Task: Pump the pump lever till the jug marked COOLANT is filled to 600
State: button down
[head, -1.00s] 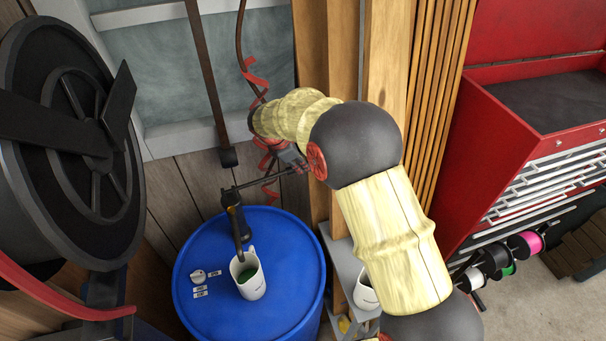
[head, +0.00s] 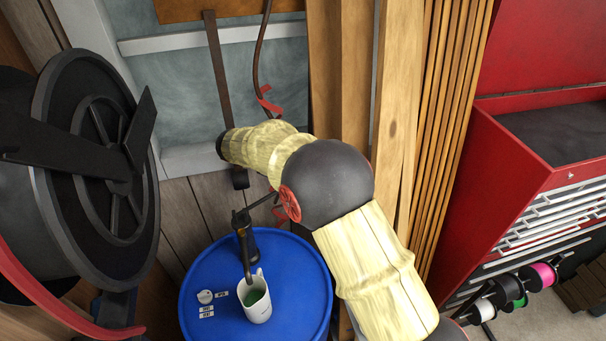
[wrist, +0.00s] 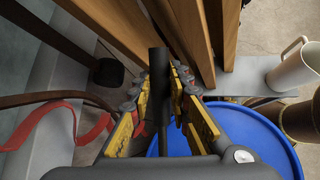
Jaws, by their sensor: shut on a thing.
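The white jug (head: 257,308) stands on the blue drum with green liquid inside, under the pump's spout. Any writing or scale on it is too small to read. The dark pump (head: 243,238) rises from the drum top behind the jug. Its thin lever (head: 262,202) slants up to the right and passes behind my arm. In the wrist view the black lever (wrist: 158,75) lies between the yellow-padded fingers of my gripper (wrist: 160,95), which is shut on it. My arm hides the gripper in the head view.
The blue drum (head: 300,265) carries a small white cap and labels. A black reel (head: 95,140) is at left, wooden posts (head: 340,75) behind my arm, and a red tool chest (head: 480,175) at right.

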jog(key=shift+a+r, duration=0.1)
jog(key=c, duration=1.7)
grip_release()
jog(key=shift+o, duration=0.3)
jog(key=v, duration=1.1)
jog(key=shift+a+r, duration=0.25)
jog(key=shift+a, duration=0.05)
jog(key=shift+s, duration=0.1)
